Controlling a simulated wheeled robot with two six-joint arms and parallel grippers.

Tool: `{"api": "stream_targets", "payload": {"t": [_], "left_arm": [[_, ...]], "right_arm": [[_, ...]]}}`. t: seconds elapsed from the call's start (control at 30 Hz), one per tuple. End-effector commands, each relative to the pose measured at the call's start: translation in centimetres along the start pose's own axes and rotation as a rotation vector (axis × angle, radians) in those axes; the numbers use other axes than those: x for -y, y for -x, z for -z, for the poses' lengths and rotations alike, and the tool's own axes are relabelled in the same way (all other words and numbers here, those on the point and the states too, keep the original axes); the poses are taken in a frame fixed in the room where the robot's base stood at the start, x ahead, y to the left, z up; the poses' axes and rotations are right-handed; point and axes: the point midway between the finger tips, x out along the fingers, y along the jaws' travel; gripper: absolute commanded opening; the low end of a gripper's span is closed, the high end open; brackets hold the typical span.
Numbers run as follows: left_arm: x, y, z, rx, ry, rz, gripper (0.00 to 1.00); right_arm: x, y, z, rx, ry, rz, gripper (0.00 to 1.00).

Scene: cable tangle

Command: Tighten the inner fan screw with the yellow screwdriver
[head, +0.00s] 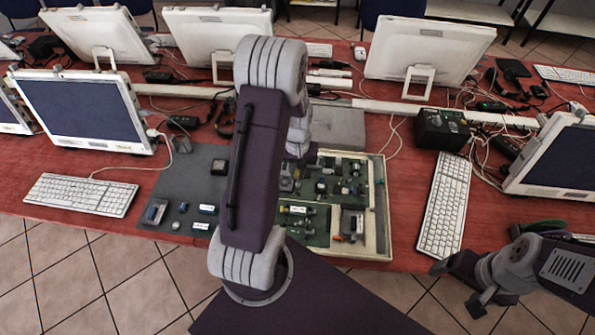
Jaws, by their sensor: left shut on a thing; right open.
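An open beige computer case (377,210) with a green circuit board (318,214) lies at the middle of the table. My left arm passes in front of its left part. The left gripper and whatever it holds are hidden behind that arm. I do not see the yellow screwdriver. I cannot make out the fan or its inner screw among the small parts on the board. My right gripper (462,289) is open and empty, at the lower right in front of the table edge, away from the case.
A grey mat (178,184) with small parts lies left of the case. White keyboards lie at the left (82,195) and right (444,205). A black box (441,131) stands right of the case. Monitors and loose cables crowd the back. The red table is bare beside the left keyboard.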

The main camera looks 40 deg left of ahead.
Motion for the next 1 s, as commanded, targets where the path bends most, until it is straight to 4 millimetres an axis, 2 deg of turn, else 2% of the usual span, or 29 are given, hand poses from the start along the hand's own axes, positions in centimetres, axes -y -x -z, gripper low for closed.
{"api": "stream_targets", "payload": {"t": [0.03, 0.2, 1.0], "left_arm": [[0.0, -0.99, -0.01, 0.0, 0.0, 0.0, 0.0], [-0.01, -1.91, 0.02, 0.0, 0.0, 0.0, 0.0], [-0.03, -1.85, 0.03, 0.0, 0.0, 0.0, 0.0]], "right_arm": [[-0.01, -0.77, -0.08, 0.0, 0.0, 0.0, 0.83], [-0.03, -1.24, -0.12, 0.0, 0.0, 0.0, 0.83], [-0.02, -0.82, -0.08, 0.0, 0.0, 0.0, 0.83]]}}
